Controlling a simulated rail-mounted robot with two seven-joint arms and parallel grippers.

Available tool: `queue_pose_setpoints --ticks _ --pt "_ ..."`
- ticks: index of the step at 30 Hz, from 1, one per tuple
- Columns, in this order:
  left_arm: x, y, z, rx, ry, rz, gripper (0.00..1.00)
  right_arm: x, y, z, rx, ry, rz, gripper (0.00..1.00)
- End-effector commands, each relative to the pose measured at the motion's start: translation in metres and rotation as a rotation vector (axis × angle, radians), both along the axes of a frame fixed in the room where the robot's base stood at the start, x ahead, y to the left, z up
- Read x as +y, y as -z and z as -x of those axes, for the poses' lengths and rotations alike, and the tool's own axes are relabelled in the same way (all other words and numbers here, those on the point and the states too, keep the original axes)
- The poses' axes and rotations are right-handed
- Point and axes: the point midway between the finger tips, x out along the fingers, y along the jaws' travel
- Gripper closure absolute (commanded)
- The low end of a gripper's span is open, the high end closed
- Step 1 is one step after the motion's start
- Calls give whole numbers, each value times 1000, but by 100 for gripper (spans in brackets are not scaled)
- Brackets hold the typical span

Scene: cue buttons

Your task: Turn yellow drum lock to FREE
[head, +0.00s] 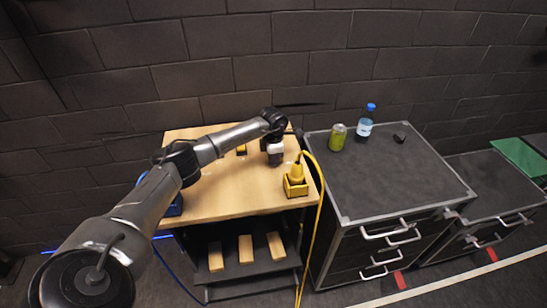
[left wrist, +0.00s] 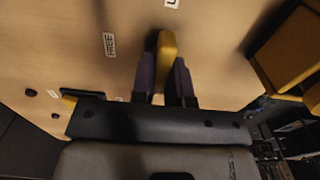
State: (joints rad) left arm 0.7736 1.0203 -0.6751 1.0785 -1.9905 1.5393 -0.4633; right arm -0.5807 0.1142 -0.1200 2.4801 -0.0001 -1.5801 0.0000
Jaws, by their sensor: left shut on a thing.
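My left gripper (head: 276,160) reaches down to the wooden tabletop from the left. In the left wrist view its two dark fingers (left wrist: 164,85) are shut on a yellow handle (left wrist: 167,52), which looks like the yellow drum lock's. The handle's far end points roughly towards a partly cut-off white label (left wrist: 171,3) whose visible letter looks like L. A label reading FREE (left wrist: 110,44) lies to the left of the handle. The drum's body is hidden under the gripper. My right gripper is not in view.
A yellow box-like fixture with a cable (head: 296,183) stands at the wooden table's (head: 225,195) right front. A small yellow-black part (head: 241,150) sits left of the gripper. A green can (head: 337,137) and blue-capped bottle (head: 366,122) stand on the dark cabinet (head: 385,175).

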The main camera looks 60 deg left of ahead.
Motion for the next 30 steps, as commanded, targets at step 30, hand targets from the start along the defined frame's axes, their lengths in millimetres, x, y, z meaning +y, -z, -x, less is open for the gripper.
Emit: queue_pose_setpoints --ticks 30 --pt "1 -5 -1 -1 -639 0 100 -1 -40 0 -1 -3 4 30"
